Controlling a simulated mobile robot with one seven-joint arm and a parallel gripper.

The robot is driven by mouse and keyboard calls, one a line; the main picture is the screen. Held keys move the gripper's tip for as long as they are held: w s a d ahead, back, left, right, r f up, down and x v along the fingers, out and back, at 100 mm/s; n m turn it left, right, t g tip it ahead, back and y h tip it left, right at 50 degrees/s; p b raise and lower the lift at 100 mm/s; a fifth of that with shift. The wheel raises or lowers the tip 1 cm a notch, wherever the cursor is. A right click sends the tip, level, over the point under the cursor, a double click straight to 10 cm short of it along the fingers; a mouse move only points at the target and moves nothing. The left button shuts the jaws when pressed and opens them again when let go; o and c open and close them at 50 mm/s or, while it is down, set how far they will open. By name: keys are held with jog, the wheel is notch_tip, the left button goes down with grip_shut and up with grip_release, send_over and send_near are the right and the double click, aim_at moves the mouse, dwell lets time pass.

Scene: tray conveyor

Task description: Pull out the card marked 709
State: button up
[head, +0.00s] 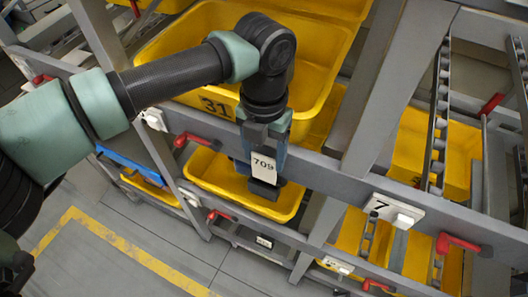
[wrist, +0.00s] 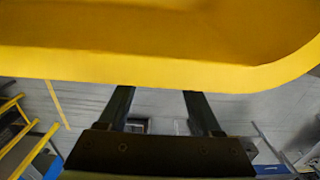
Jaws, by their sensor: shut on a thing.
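The card marked 709 (head: 264,168) is a small white plate with dark digits, upright in the head view, at the rail in front of a yellow tray. My gripper (head: 263,185) reaches down from above and is shut on the card, with its dark jaws around it. In the wrist view my gripper (wrist: 158,93) shows two dark fingers spaced apart under a yellow rim. The card's face cannot be made out there, and its back edge and any holder are hidden by the jaws.
A large yellow tray marked 31 (head: 290,75) sits just above and behind my gripper. A lower yellow tray (head: 215,178) lies beneath. Grey rails carry red levers (head: 190,139) and a plate marked 7 (head: 393,209). Open floor (head: 120,225) lies at lower left.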

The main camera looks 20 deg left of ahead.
jog(key=shift+r+p, duration=0.9)
jog(key=shift+r, duration=1.1)
